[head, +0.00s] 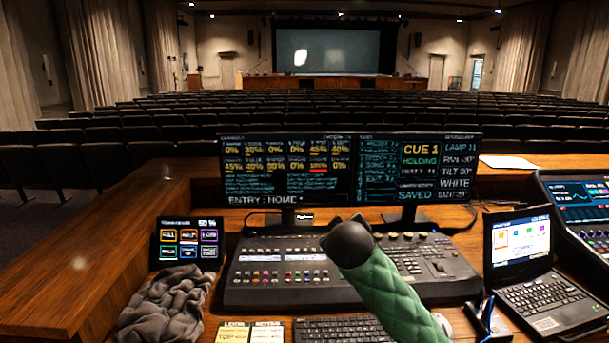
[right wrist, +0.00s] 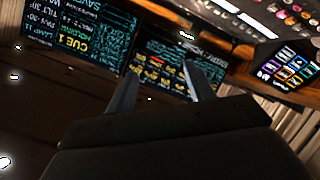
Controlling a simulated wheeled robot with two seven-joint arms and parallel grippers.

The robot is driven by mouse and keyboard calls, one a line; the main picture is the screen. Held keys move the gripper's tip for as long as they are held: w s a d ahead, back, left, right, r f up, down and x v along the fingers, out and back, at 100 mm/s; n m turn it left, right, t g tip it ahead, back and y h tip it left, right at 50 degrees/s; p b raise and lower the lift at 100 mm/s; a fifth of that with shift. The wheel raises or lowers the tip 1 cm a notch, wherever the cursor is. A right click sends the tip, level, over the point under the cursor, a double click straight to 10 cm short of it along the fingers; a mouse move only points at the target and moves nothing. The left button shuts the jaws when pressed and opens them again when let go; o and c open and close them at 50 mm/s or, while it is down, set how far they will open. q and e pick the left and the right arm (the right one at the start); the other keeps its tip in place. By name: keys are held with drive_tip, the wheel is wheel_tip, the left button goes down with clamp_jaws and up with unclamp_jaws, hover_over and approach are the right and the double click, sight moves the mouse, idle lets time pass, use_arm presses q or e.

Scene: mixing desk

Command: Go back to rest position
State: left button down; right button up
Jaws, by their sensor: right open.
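My right arm (head: 385,290), in a green quilted sleeve, comes in from the lower right in the head view. Its dark rounded end (head: 348,242) is in front of the lighting console (head: 285,272) and hides part of its middle. The fingers cannot be made out there. In the right wrist view my right gripper (right wrist: 161,72) shows two grey fingers spread apart with nothing between them. Beyond them, upside down, are the two monitors (right wrist: 80,35). My left gripper is in neither view.
The monitors (head: 285,170) stand behind the console. A small touch panel (head: 188,240) and a grey cloth (head: 167,305) are at left. A laptop (head: 518,244) and another console (head: 580,205) are at right. A keyboard (head: 340,330) and notes (head: 250,333) lie in front.

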drive_tip(key=s+d+f+m+g+y, duration=0.15)
drive_tip(key=s+d+f+g, duration=0.3)
drive_tip(key=s+f, duration=1.4)
drive_tip(key=s+d+f+m+g+y, duration=0.1)
drive_tip(key=s+d+f+m+g, duration=0.3)
drive_tip(key=s+f, duration=1.4)
drive_tip(key=s+a+f+g, duration=0.2)
drive_tip(key=s+f+g, duration=0.1)
drive_tip(key=s+f, duration=0.7)
drive_tip(key=shift+s+f, duration=0.15)
drive_tip(key=shift+s, duration=0.35)
drive_tip(key=shift+n+g, duration=0.25)
